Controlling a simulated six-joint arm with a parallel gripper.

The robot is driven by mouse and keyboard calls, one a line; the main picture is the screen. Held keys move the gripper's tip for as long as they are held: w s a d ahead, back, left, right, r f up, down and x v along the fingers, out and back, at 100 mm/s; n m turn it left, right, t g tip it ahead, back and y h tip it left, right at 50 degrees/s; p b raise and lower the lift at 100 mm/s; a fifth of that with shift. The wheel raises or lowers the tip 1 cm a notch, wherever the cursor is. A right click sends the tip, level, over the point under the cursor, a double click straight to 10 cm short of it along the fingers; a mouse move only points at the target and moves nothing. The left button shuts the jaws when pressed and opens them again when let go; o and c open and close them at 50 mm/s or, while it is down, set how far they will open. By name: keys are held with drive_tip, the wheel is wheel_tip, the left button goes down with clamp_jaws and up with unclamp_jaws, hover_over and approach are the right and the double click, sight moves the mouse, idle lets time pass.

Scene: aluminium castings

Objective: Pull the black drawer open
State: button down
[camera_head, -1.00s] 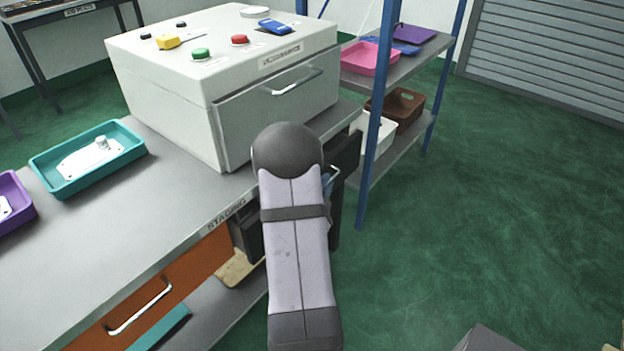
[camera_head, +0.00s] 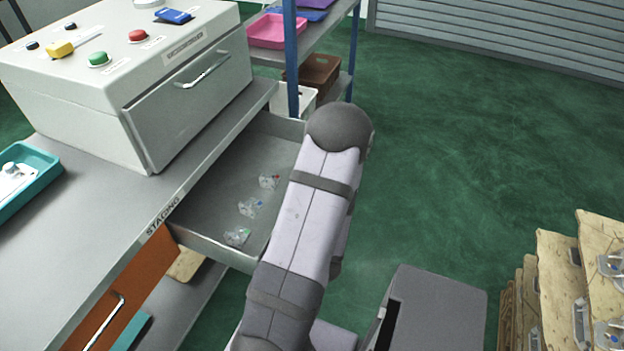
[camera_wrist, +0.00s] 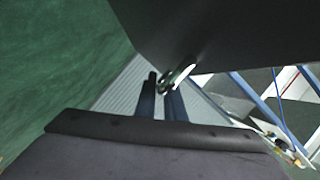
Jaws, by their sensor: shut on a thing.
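The black drawer (camera_head: 214,251) sticks out from under the bench in the head view, its grey inside showing. Three small clear pieces (camera_head: 250,207) lie in it. My arm hides its front in that view. In the wrist view its black front (camera_wrist: 225,35) fills the top, with a bright metal handle (camera_wrist: 180,74). My gripper (camera_wrist: 162,84) is shut on this handle, its fingers close to the black front. In the head view my gripper is hidden behind my arm.
An orange drawer (camera_head: 95,325) sits to the left under the grey bench (camera_head: 110,220). A white machine (camera_head: 120,80) stands on the bench. A blue-posted shelf (camera_head: 291,60) is behind the drawer. Wooden crates (camera_head: 560,290) stand at the lower right. Green floor (camera_head: 460,160) lies open between.

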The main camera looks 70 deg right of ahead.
drive_tip(key=shift+s, duration=0.55)
drive_tip(key=c, duration=2.1)
unclamp_jaws()
drive_tip(key=shift+r, duration=0.1)
drive_tip(key=shift+p+v, duration=3.6)
drive_tip(key=shift+p, duration=0.45)
